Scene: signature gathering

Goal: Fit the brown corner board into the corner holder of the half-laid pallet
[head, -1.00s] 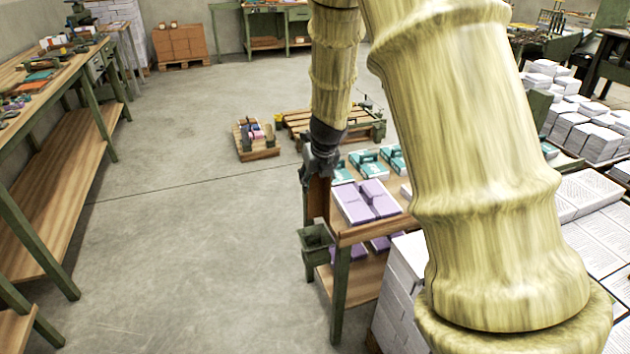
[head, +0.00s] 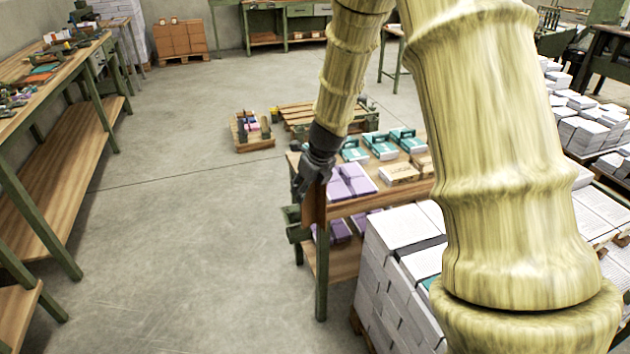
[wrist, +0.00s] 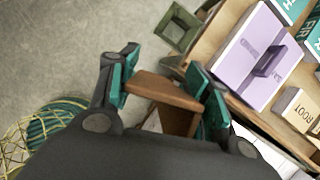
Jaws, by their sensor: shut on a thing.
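My gripper (head: 316,178) is shut on the brown corner board (head: 314,206), which hangs down at the near left side of the book table in the head view. In the wrist view, the board (wrist: 165,91) sits between the green finger pads of my gripper (wrist: 165,95), its L-shaped end facing the camera. A low wooden pallet (head: 296,113) lies on the floor behind the table, partly hidden by my arm. Green parts show at its right end, but I cannot tell whether one is the corner holder.
The table (head: 347,207) carries purple, teal and brown packs. A green open-topped box (head: 294,228) is at its left side, also in the wrist view (wrist: 178,28). A small loaded pallet (head: 255,145) lies behind. Paper stacks (head: 385,280) stand at right. The left floor is clear.

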